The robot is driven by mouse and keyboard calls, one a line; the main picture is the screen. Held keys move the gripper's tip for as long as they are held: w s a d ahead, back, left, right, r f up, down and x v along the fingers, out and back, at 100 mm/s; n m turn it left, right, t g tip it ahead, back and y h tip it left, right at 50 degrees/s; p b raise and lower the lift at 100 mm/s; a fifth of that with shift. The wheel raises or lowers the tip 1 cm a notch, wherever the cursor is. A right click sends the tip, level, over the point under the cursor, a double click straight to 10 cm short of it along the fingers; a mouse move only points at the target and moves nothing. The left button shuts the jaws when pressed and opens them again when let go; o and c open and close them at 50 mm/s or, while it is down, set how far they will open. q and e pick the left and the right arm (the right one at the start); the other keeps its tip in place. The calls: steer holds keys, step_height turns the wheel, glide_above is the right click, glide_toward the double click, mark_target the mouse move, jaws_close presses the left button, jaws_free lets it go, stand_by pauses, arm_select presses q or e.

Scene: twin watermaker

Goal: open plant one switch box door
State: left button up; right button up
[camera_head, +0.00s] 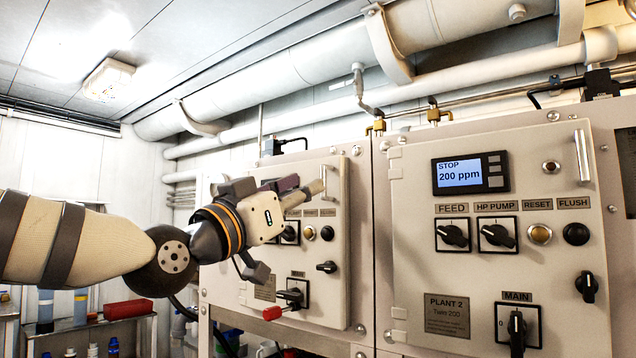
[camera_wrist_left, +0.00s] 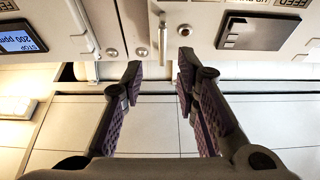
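The plant one switch box door (camera_head: 335,262) is the pale left-hand panel in the head view; it looks shut. Its upright bar handle (camera_head: 341,180) is at the upper right of the door. In the left wrist view the picture is turned over, and the handle (camera_wrist_left: 162,42) shows ahead of the gap between the fingers. My left gripper (camera_head: 312,188) is in front of the upper door, fingertips close to the handle. Its fingers (camera_wrist_left: 158,78) are apart with nothing between them; contact with the handle cannot be told. The arm hides part of the panel. My right gripper is not in view.
The Plant 2 box (camera_head: 440,240) stands to the right with its own handle (camera_head: 582,155). Below my left gripper, a main switch (camera_head: 292,294) and a red-tipped part (camera_head: 271,313) stick out. Pipes (camera_head: 300,75) run above. A shelf with bottles (camera_head: 80,310) is at lower left.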

arm_select(q)
steer(key=x, duration=0.6)
steer(key=shift+w+a, duration=0.1)
steer(key=shift+a, duration=0.05)
jaws_close()
